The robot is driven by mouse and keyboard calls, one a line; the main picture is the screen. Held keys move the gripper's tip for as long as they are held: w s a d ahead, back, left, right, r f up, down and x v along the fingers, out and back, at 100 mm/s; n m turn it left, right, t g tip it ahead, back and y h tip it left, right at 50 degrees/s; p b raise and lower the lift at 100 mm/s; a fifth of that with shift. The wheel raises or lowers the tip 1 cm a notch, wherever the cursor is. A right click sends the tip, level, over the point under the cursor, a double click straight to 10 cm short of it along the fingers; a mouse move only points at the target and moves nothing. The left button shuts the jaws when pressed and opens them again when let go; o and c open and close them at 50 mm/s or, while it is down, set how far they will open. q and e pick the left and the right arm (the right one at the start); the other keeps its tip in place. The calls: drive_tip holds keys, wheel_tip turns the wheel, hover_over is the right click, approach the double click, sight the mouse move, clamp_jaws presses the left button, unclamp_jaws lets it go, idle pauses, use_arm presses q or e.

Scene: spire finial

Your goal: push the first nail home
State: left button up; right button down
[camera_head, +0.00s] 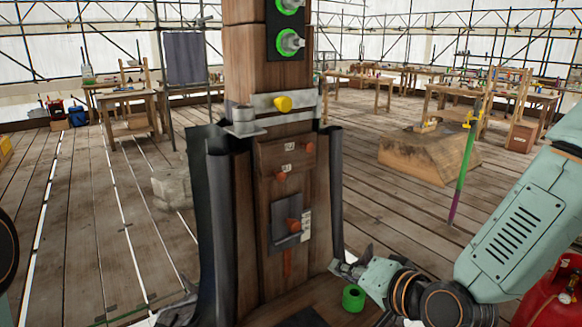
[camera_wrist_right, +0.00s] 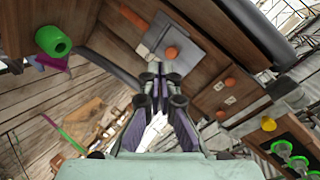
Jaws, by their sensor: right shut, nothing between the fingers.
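A wooden post (camera_head: 268,250) stands in the middle of the head view. Copper-coloured nail heads show on its front: an upper right nail (camera_head: 310,147), a middle left nail (camera_head: 281,176) and a lower nail (camera_head: 295,225) on a dark plate (camera_head: 279,209). Small labels sit beside them, too small to read. My right gripper (camera_head: 341,267) is shut and empty, low and right of the post. In the right wrist view its fingers (camera_wrist_right: 155,72) point towards the plate nail (camera_wrist_right: 171,52), apparently apart from it. Dark fingers of my left gripper (camera_head: 180,312) show at the bottom, partly cut off.
A metal band (camera_head: 290,103) with a yellow knob (camera_head: 283,103) crosses the post above the nails. Dark curved sheets (camera_head: 335,190) flank the post. A red canister (camera_head: 555,295) stands at the lower right.

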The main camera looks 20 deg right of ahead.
use_arm(q)
drive_tip(key=shift+r, duration=0.8)
use_arm(e)
wheel_tip(320, 180, up, 11)
drive_tip(key=w+a+m+t+y, duration=0.1)
drive_tip(key=m+t+y, duration=0.1)
drive_tip(key=m+t, duration=0.2)
drive_tip(key=shift+w+r+m, duration=0.2)
drive_tip(key=shift+w+m, duration=0.1)
drive_tip(key=shift+m, duration=0.7)
drive_tip(key=shift+s, duration=0.15)
approach(282, 177)
drive_tip(key=p+x, duration=0.1)
drive_tip(key=x, duration=0.6)
use_arm(q)
drive_tip(key=shift+r, duration=0.4)
